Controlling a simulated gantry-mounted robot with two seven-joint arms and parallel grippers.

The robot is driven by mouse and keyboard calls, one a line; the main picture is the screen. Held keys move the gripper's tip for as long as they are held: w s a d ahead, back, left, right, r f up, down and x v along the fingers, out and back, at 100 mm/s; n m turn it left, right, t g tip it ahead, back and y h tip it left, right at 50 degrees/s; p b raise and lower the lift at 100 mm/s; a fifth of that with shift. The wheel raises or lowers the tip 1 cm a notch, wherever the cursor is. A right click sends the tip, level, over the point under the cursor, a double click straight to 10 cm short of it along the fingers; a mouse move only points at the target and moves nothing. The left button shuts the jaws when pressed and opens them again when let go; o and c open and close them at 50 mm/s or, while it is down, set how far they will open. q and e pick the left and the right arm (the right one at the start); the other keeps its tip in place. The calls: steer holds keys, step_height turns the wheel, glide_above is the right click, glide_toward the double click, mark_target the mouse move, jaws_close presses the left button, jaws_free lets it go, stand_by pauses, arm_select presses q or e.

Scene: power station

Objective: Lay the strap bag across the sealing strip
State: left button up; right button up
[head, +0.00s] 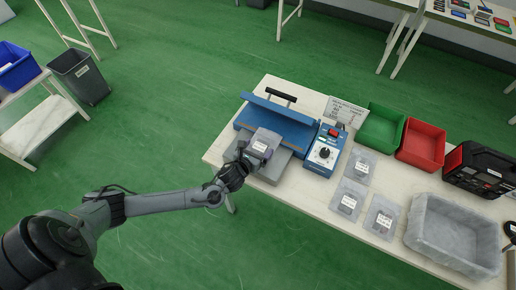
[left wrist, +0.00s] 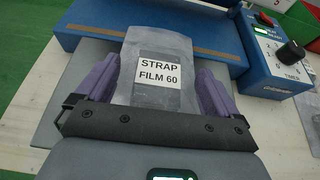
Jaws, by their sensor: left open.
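The strap bag, a clear grey pouch labelled STRAP FILM 60 (left wrist: 163,97), lies on the grey shelf in front of the blue sealer (head: 245,116). It also shows in the head view (head: 268,139). The brown sealing strip (head: 285,133) runs along the sealer bed, with the lid raised behind it. In the left wrist view the bag's far edge reaches the strip (left wrist: 110,27); I cannot tell how far it overlaps. My left gripper (left wrist: 160,100) is open, its purple fingers on either side of the bag. My right gripper is not clearly visible.
The timer box (head: 325,150) stands right of the sealer. Several labelled bags (head: 348,199) lie on the white table. A green bin (head: 381,127), red bin (head: 421,145), black case (head: 480,170) and lined grey tray (head: 452,235) fill the right side.

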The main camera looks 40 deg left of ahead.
arm_select(q)
steer(key=p+v, duration=0.2)
steer(key=v, duration=0.9)
steer(key=s+d+n+g+h, duration=0.3)
steer(key=s+d+n+g, duration=0.5)
steer(key=n, duration=0.9)
steer(key=s+d+r+n+g, duration=0.1)
steer(key=s+r+n, duration=0.3)
steer(key=s+n, duration=0.4)
steer(key=n, duration=0.6)
steer(key=shift+s+d+g, duration=0.3)
steer(key=shift+s+d, duration=0.05)
steer(key=shift+d, duration=0.05)
steer(key=shift+r, duration=0.2)
